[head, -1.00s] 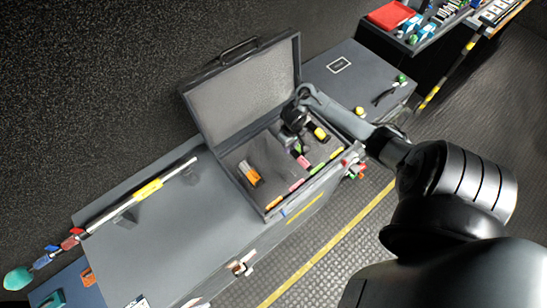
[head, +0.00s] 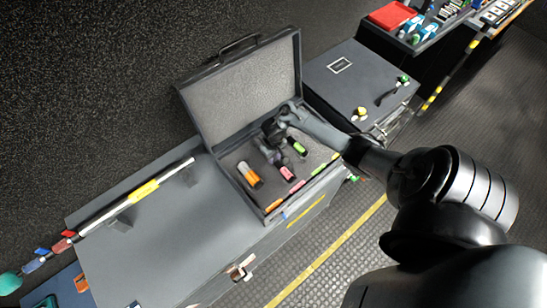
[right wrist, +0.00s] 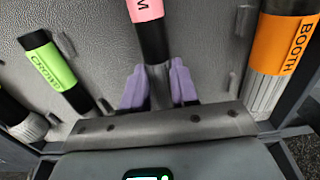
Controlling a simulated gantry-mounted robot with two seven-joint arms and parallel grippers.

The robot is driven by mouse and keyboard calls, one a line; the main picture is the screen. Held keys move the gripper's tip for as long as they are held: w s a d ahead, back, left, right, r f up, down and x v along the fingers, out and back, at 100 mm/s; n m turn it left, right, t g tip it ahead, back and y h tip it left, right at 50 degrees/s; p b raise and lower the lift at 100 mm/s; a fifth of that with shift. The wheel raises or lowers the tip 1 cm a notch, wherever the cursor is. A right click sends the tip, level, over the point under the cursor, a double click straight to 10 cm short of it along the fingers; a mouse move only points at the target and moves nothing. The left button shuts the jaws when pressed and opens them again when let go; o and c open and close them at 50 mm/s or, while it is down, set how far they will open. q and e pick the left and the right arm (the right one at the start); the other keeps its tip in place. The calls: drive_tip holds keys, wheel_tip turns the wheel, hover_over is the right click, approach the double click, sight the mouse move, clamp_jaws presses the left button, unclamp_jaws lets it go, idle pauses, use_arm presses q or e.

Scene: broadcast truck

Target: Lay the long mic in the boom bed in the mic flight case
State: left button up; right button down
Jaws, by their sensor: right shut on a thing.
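The long mic (right wrist: 151,35) is black with a pink band; the last letter on the band reads M. In the head view its pink band (head: 287,173) lies over the open mic flight case (head: 234,178). My right gripper (right wrist: 159,90) is shut on its grey body, purple fingers on either side. The mic lines up roughly with the pink tag (head: 297,187) on the case's front rim, between the orange BOOTH mic (head: 250,175) and the green CROWD mic (head: 298,147). I cannot tell whether it touches the bed. My left gripper is not in view.
The case lid (head: 246,86) stands open behind. A long pole with a yellow band (head: 144,190) lies on the grey trunk (head: 160,245) at left. A second dark case (head: 345,85) with small items stands to the right.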

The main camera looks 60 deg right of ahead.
drive_tip(key=c, duration=0.9)
unclamp_jaws()
drive_tip(key=shift+o, duration=0.2)
